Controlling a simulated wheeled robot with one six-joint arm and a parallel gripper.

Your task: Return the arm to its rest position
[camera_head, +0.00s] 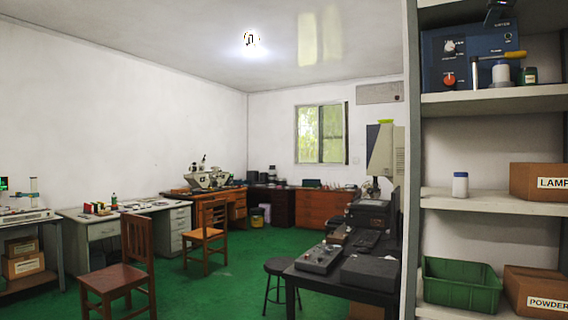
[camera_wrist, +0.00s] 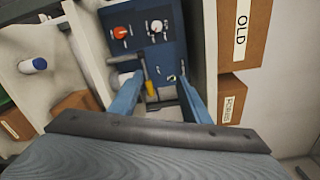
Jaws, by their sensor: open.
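My gripper (camera_wrist: 160,92) shows in the wrist view with its two blue fingers spread apart. I see nothing held between them. The fingers point toward a shelf with a blue apparatus (camera_wrist: 142,20) that has a red knob and a white knob. A tool with a yellow handle (camera_wrist: 151,88) and grey shaft appears in the gap between the fingers, beyond them. In the head view the blue apparatus (camera_head: 455,48) stands on the upper shelf at the right. I cannot clearly make out my gripper in the head view.
A white jar (camera_head: 500,73) and a small green jar (camera_head: 529,75) stand before the apparatus. Lower are a white bottle (camera_head: 460,185), cardboard box (camera_head: 535,182) and green bin (camera_head: 460,285). Boxes marked OLD (camera_wrist: 240,55) and FORMS (camera_wrist: 232,110) sit right in the wrist view.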

